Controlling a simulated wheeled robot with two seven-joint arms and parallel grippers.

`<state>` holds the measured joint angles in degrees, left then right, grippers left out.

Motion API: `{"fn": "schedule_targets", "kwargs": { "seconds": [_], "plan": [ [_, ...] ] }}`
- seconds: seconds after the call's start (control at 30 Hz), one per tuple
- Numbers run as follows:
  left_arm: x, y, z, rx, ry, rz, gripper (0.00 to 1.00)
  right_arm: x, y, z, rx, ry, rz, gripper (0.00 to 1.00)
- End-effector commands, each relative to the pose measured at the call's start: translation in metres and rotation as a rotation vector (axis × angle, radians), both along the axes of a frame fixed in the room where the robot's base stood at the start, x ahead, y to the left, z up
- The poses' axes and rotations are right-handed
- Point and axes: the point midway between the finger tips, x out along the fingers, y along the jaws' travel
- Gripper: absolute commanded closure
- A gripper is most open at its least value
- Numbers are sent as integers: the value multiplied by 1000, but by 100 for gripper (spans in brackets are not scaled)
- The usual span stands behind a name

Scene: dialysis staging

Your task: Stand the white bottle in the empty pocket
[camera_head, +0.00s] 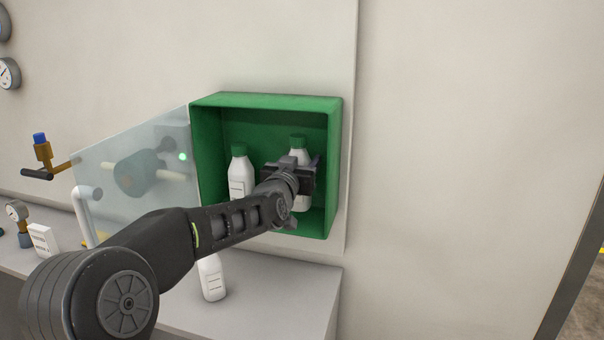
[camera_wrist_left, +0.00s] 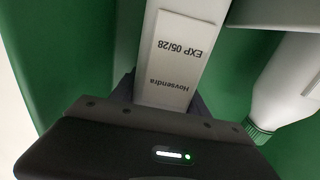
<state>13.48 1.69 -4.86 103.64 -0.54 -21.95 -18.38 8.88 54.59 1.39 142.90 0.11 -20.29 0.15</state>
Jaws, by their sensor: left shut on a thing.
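A white bottle with a green cap (camera_head: 299,142) is inside the right part of the green wall box (camera_head: 336,165). My left gripper (camera_head: 297,172) is shut on this bottle and hides much of its body. The bottle looks upright in the head view.
Another white bottle (camera_head: 211,280) stands on the grey counter (camera_head: 285,290) below the box, partly behind my arm. A clear door panel (camera_head: 110,165) stands open at the box's left. Pipes, a gauge (camera_head: 17,210) and a small white carton (camera_head: 43,240) are farther left.

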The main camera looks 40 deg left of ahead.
Motion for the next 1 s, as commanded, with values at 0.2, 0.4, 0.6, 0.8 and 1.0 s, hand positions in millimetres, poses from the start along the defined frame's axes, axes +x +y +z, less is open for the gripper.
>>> {"fn": "schedule_targets", "kwargs": {
  "seconds": [0.2, 0.4, 0.6, 0.8, 1.0],
  "plan": [
    [2, 1, -25, 0, 2, 0, 100, -1, 0, 11, -2, 3, -1, 24],
    [4, 1, -31, 0, -3, -1, 100, -1, -1, 10, -3, 4, -1, 24],
    [4, 1, -34, 0, -2, -1, 100, -1, -1, 6, -2, 4, -1, 24],
    [4, 1, -36, -2, 2, -1, 35, -1, 0, 6, -2, 3, -1, 24],
    [4, 1, -36, -1, 2, -1, 25, -1, 0, 6, -2, 3, -1, 24]
  ]
}}
